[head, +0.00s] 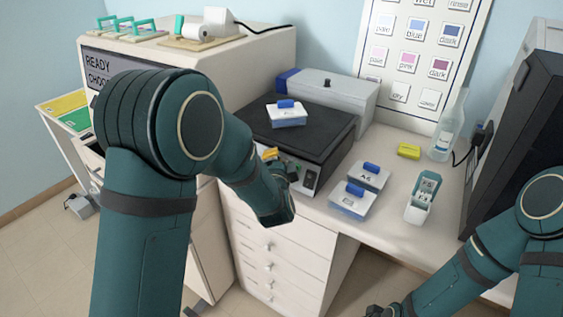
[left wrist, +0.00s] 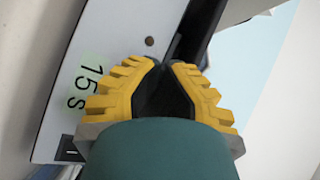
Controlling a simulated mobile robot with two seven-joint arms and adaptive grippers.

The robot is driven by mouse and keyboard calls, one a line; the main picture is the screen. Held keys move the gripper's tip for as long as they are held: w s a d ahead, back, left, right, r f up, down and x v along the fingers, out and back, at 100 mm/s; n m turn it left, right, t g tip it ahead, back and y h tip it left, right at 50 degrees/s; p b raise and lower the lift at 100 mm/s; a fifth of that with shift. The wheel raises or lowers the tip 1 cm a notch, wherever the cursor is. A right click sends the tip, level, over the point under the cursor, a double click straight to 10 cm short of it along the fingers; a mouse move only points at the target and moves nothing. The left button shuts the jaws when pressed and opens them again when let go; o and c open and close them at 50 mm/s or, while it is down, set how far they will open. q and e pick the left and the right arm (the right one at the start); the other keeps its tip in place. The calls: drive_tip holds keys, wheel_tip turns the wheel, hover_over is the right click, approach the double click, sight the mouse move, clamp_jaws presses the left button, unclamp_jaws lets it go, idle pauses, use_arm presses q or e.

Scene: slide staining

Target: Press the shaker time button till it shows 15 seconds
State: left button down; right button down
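The shaker (head: 325,140) has a dark flat top and a pale front panel, and stands on the bench. Its front panel (left wrist: 112,60) fills the left part of the left wrist view, where the display (left wrist: 82,88) reads "15 s". A small round dark spot (left wrist: 150,41) shows on the panel just beyond my fingertips. My left gripper (left wrist: 167,66) has its yellow fingers drawn together at the tips with nothing between them. In the head view the left gripper (head: 270,154) is at the shaker's front; contact cannot be told. Only part of my right gripper (head: 380,311) shows at the bottom edge.
A blue-handled box (head: 287,116) sits on the shaker. A bottle (head: 447,130) and a yellow item (head: 409,151) are farther back. A long grey box (head: 325,92) stands behind.

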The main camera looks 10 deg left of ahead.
use_arm(q)
drive_tip(key=shift+s+r, duration=0.35)
drive_tip(key=shift+s, duration=0.1)
drive_tip(key=shift+s, duration=0.1)
drive_tip(key=s, duration=0.1)
drive_tip(key=s+a+r+p, duration=0.1)
drive_tip(key=s, duration=0.1)
drive_tip(key=s+p, duration=0.1)
drive_tip(key=shift+s+a+r, duration=0.15)
drive_tip(key=shift+a+r, duration=0.2)
drive_tip(key=shift+r, duration=0.05)
idle(0.6)
